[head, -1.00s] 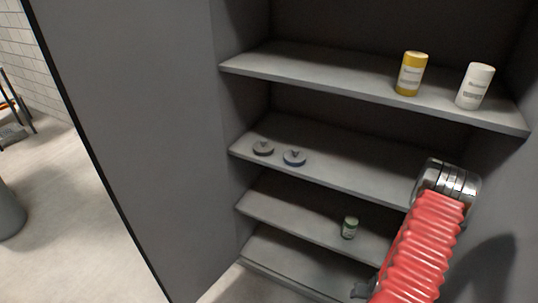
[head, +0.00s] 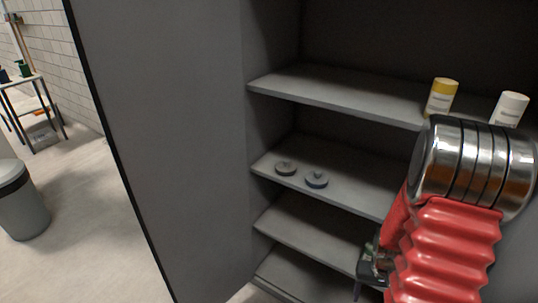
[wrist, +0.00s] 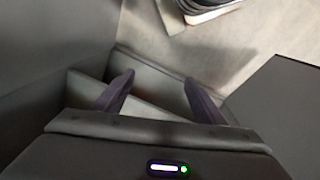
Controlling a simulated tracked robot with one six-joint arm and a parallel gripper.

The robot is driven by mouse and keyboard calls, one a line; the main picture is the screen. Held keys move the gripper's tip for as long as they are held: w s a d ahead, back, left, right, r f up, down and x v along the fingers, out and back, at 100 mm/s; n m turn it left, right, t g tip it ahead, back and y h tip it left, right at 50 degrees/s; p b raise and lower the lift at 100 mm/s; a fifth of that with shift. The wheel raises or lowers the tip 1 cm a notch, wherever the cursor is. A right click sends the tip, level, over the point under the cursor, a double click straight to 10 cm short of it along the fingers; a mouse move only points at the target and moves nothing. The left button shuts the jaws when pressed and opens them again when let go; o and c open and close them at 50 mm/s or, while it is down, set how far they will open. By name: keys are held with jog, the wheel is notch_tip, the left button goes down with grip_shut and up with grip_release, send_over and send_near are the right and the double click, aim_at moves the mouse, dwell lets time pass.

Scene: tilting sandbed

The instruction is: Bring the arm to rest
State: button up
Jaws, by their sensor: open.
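My arm (head: 445,240), a red ribbed sleeve with a shiny metal ringed joint, rises at the right of the head view in front of the shelves. In the wrist view my gripper (wrist: 160,80) shows two dark fingers, spread apart with nothing between them. Beyond the fingers are grey panels and a strip of pale floor. In the head view a dark part shows beside the sleeve's lower left; I cannot tell whether it is the gripper.
The grey shelf unit (head: 335,93) holds a yellow container (head: 441,97) and a white container (head: 510,108) on top. A bin (head: 22,205) and a small table (head: 30,110) stand left, with open floor between.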

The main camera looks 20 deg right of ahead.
jog(key=s+a+r+n+t, duration=0.1)
jog(key=a+r+n+t, duration=0.2)
jog(key=a+r, duration=1)
jog(key=s+a+r+n+t, duration=0.1)
jog(key=a+r+n+t, duration=0.1)
jog(key=a+r, duration=1.2)
notch_tip(320, 180, up, 6)
jog(key=shift+a+r+n+t+y, duration=0.2)
jog(key=shift+n+t+y, duration=0.2)
jog(key=shift+n, duration=0.2)
jog(key=shift+s+f, duration=0.1)
